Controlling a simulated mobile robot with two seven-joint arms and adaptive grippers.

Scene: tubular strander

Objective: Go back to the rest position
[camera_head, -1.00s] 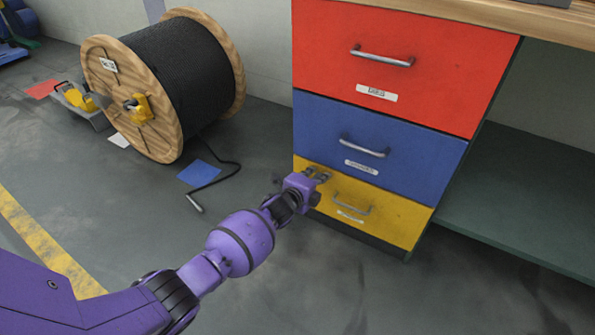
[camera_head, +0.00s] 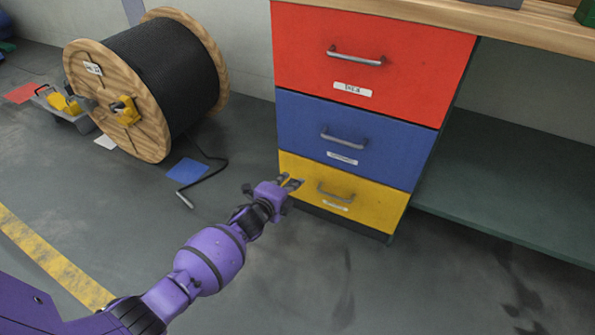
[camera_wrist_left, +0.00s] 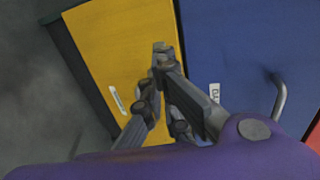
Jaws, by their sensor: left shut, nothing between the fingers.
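My left gripper (camera_head: 291,183) is purple with grey fingers. It is in front of the left part of the yellow bottom drawer (camera_head: 365,198), with its arm reaching in from the lower left. In the left wrist view its fingers (camera_wrist_left: 158,62) are together and hold nothing, and the yellow drawer (camera_wrist_left: 115,40) lies beyond them. I cannot tell whether the fingertips touch the drawer front. My right gripper is not in view.
The red drawer (camera_head: 400,60) and blue drawer (camera_head: 385,148) are shut above the yellow one. A wooden cable reel (camera_head: 150,90) stands on the left. A blue sheet (camera_head: 187,169) and cable end lie on the floor. Floor in front of the cabinet is clear.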

